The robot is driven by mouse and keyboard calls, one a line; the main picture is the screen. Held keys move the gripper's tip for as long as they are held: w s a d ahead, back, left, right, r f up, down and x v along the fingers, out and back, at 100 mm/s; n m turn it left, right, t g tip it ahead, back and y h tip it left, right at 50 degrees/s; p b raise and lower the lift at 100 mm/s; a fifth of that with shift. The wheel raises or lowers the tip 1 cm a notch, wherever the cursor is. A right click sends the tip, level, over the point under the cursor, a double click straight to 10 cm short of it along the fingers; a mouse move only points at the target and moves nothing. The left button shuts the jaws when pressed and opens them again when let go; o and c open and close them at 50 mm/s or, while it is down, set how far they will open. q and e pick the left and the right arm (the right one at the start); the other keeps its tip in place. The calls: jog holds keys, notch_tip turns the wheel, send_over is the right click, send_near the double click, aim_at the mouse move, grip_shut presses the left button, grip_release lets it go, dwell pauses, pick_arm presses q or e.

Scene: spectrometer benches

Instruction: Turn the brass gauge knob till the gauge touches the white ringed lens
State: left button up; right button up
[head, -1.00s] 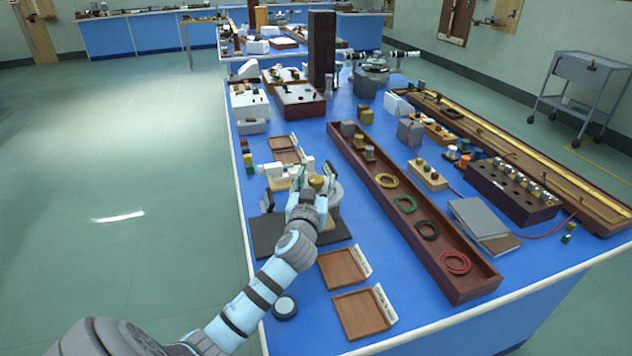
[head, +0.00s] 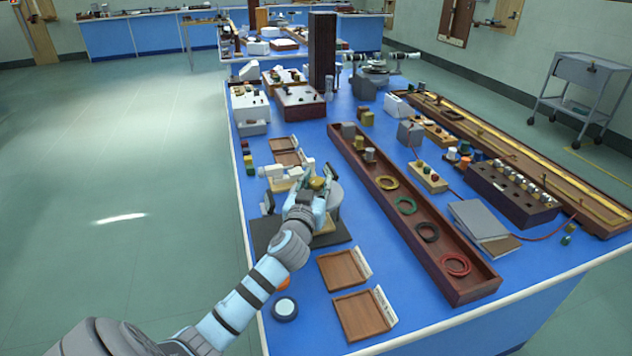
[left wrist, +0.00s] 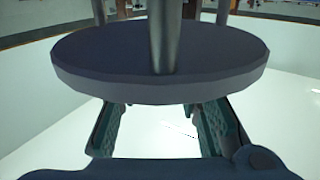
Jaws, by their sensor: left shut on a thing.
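My left gripper (head: 318,188) is at the small instrument on the dark base plate (head: 263,230), on the left side of the blue bench. Its fingers are shut on the brass knob (head: 319,183), whose top shows between them. A grey round part (head: 335,196) of the instrument stands just right of the fingers. I cannot make out the gauge's contact with a white ringed lens. My right gripper is out of view.
A white device (head: 285,172) stands close behind the gripper. A long wooden trough (head: 400,215) with coloured rings runs to the right. The floor left of the bench is clear.

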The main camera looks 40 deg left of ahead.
pick_arm(q)
jog(key=m+t+h+p, duration=0.1)
jog(key=m+h, duration=0.1)
jog(key=h, duration=0.1)
jog(key=shift+a, duration=0.1)
notch_tip(320, 180, up, 2)
jog(key=m+h+p, duration=0.1)
jog(key=p, duration=0.2)
jog(key=m+h+p, duration=0.1)
jog(key=h+p, duration=0.1)
jog(key=p, duration=0.2)
jog(key=m+h+p, duration=0.1)
jog(key=p, duration=0.3)
jog(key=shift+w+r+t+h, duration=0.15)
jog(key=shift+r+t+h, duration=0.15)
jog(key=shift+t, duration=0.1)
notch_tip(320, 180, down, 2)
jog(key=m+h, duration=0.1)
jog(key=h, duration=0.1)
jog(key=shift+a+f+m+h, duration=0.1)
jog(key=shift+f+m+h, duration=0.05)
jog(key=shift+m+h, duration=0.2)
jog(key=shift+f+m+g+h+b, duration=0.2)
jog(key=shift+m+g+h+b, duration=0.2)
jog(key=shift+m+h+b, duration=0.55)
jog(key=shift+s+h+b, duration=0.2)
jog(key=shift+h+b, duration=0.2)
jog(key=shift+h, duration=0.2)
jog(key=shift+f, duration=0.1)
